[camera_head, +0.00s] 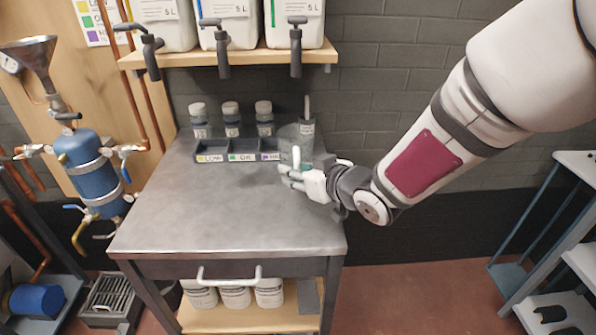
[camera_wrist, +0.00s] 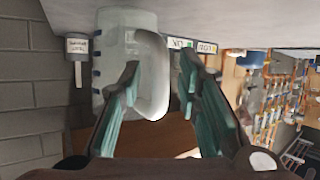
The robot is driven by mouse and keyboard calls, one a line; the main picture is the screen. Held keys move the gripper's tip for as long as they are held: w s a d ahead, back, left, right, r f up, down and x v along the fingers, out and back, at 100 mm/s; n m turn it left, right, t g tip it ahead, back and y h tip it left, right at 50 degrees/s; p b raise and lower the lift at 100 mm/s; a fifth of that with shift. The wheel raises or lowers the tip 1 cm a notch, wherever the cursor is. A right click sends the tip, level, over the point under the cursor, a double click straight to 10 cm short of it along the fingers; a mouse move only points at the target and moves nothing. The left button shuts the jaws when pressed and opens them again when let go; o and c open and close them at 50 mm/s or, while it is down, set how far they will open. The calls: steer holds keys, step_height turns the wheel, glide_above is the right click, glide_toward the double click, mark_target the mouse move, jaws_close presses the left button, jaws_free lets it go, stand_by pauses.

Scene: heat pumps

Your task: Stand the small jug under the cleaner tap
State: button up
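The small jug (camera_head: 289,142) is clear and pale, and stands upright at the right back of the metal table (camera_head: 230,213). In the wrist view the jug (camera_wrist: 112,50) appears upside down, its white loop handle (camera_wrist: 153,75) towards me. My gripper (camera_head: 287,178) is at the jug's near side; in the wrist view its teal-padded fingers (camera_wrist: 160,68) are open, on either side of the handle. I cannot tell whether either finger touches it. Three grey taps hang from the shelf containers: left (camera_head: 151,50), middle (camera_head: 218,48) and right (camera_head: 296,46). I cannot read which is the cleaner tap.
Three white containers (camera_head: 292,20) stand on the wooden shelf (camera_head: 250,55) above. A divided tray (camera_head: 238,152) and several capped bottles (camera_head: 231,118) stand left of the jug. The table's middle and front are clear.

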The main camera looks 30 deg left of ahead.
steer(key=p+v, duration=0.1)
steer(key=v, duration=1.1)
steer(key=shift+r, duration=0.15)
steer(key=w+d+r+m+t+h, duration=0.1)
steer(key=d+r+m+h, duration=0.15)
steer(key=d, duration=0.55)
steer(key=d+r+m+t+h, duration=0.15)
steer(key=d+h, duration=0.25)
steer(key=d, duration=0.5)
steer(key=w+d+r+m+h, duration=0.1)
steer(key=d+m+h, duration=0.25)
steer(key=d, duration=0.45)
steer(key=s+d+m+g+h, duration=0.3)
steer(key=s+d+m, duration=0.1)
steer(key=s+d, duration=0.65)
steer(key=s+m+g+y, duration=0.1)
steer(key=s+m+g, duration=0.1)
steer(key=s, duration=1.3)
steer(key=shift+d+r+g, duration=0.15)
steer(key=shift+d+g, duration=0.15)
steer(key=shift+g, duration=0.45)
steer(key=shift+r, duration=0.1)
